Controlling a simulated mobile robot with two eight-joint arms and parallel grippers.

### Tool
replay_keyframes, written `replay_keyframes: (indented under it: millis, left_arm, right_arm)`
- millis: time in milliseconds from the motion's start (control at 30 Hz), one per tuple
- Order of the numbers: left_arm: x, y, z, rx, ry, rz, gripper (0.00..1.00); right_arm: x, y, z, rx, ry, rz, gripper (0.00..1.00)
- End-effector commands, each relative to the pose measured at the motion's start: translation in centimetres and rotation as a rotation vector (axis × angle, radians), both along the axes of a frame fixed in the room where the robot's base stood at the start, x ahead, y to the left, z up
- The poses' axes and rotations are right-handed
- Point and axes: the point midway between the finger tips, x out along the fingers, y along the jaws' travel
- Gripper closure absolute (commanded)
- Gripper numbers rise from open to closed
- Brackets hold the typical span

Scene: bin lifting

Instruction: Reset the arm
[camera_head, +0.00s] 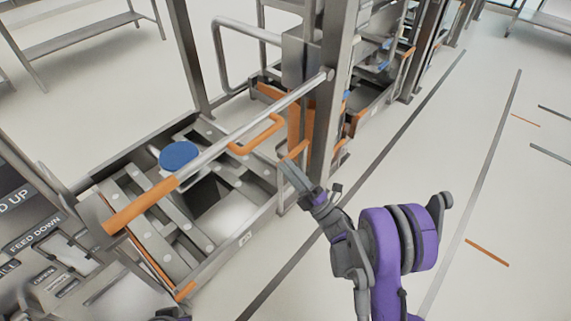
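My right arm, purple and grey, comes up from the bottom right of the head view. My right gripper (293,176) points up and to the left, beside the metal post of the bin lift. Its fingers look close together, but the picture is too small to show whether they are open or shut. I see nothing held in it.
The bin lift (262,205) stands left of my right arm, with a long bar (240,133) ending in an orange grip and a blue disc (179,155). A control panel (40,235) is at the lower left. Open floor (480,200) with painted lines lies to the right.

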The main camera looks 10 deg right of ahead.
Motion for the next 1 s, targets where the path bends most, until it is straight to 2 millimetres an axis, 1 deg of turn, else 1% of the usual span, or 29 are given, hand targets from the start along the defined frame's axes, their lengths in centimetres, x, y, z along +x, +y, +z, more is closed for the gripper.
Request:
replay_keyframes:
  millis: [600,700,767,867,900,1000]
  left_arm:
    - [0.0,0.0,0.0,0.000,0.000,0.000,1.00]
    - [0.0,0.0,0.0,0.000,0.000,0.000,1.00]
    - [0.0,0.0,0.0,0.000,0.000,0.000,1.00]
    - [0.0,0.0,0.0,0.000,0.000,0.000,1.00]
    - [0.0,0.0,0.0,0.000,0.000,0.000,1.00]
    - [0.0,0.0,0.0,0.000,0.000,0.000,1.00]
  right_arm:
    - [0.0,0.0,0.0,0.000,0.000,0.000,0.61]
    - [0.3,-0.2,0.5,0.013,0.021,-0.011,0.61]
    - [0.9,-0.6,1.2,0.036,0.061,-0.032,0.61]
    - [2.1,-1.8,2.9,0.107,0.185,-0.093,0.61]
    - [2.6,-2.5,3.6,0.148,0.252,-0.126,0.61]
    - [3.1,-4.5,4.8,0.268,0.438,-0.213,0.61]
